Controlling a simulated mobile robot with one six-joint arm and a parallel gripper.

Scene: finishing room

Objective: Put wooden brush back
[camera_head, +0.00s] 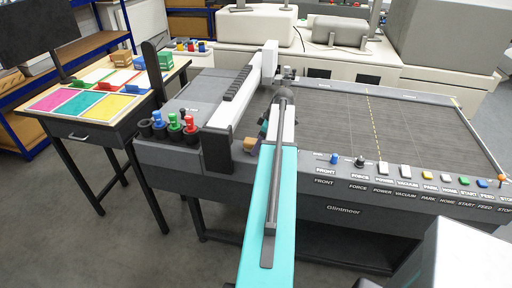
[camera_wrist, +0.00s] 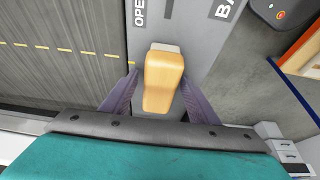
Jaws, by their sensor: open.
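The wooden brush (camera_wrist: 163,76) has a tan, rounded wooden body with a pale strip at its far end. In the wrist view it lies over a grey labelled panel, between the two purple fingers of my gripper (camera_wrist: 159,79). The fingers are open, one on each side, with a gap showing near their tips. In the head view, a small tan part of the brush (camera_head: 249,144) shows beside the gantry's foot. My gripper (camera_head: 263,131) is there too, mostly hidden by my teal arm. Whether the brush rests fully on the panel is unclear.
The cutting machine's dark bed (camera_head: 420,125) is bare, with a gantry beam (camera_head: 240,100) at its left. Several coloured-top tools (camera_head: 174,124) stand in black holders left of the gantry. Buttons (camera_head: 405,171) line the front edge. A side table (camera_head: 75,125) holds coloured sheets.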

